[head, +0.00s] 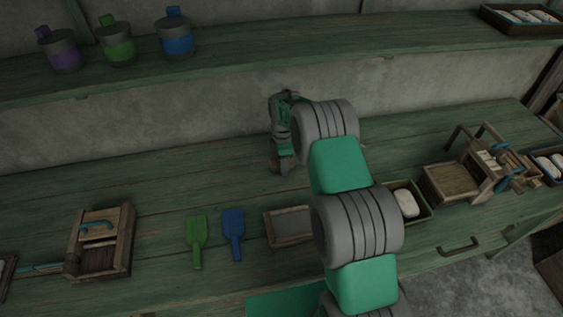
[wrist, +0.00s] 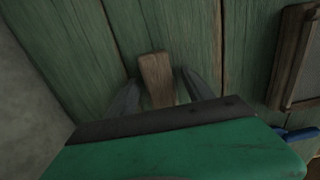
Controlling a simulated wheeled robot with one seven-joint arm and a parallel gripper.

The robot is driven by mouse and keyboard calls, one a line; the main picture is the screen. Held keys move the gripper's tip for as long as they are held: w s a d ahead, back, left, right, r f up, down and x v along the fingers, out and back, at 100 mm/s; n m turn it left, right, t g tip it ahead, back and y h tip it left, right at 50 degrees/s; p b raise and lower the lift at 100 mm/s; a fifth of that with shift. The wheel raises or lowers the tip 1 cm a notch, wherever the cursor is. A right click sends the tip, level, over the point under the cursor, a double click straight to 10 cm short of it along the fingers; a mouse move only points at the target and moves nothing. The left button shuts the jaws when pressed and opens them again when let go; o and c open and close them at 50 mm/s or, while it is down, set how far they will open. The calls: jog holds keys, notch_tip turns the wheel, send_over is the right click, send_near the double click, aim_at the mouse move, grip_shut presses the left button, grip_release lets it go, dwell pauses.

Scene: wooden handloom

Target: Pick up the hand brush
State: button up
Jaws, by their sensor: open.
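A brown wooden piece, which looks like the hand brush (wrist: 157,74), lies on the green planks in the wrist view. Only its plain wooden end shows; no bristles are visible, and the rest is hidden behind my gripper. My gripper (wrist: 159,82) is open, with one grey finger on each side of the wood and small gaps between. In the head view my gripper (head: 284,163) points down at the back of the bench near the wall, and a small brown bit of the brush (head: 272,167) shows beside its tip.
A green scoop (head: 197,238), a blue scoop (head: 233,230) and a wooden-framed tray (head: 287,226) lie in front. A wooden box with a blue handle (head: 103,242) stands left, a small loom (head: 470,175) right. A shelf (head: 240,60) with several cans runs above.

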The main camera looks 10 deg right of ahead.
grip_shut()
dwell(0.7)
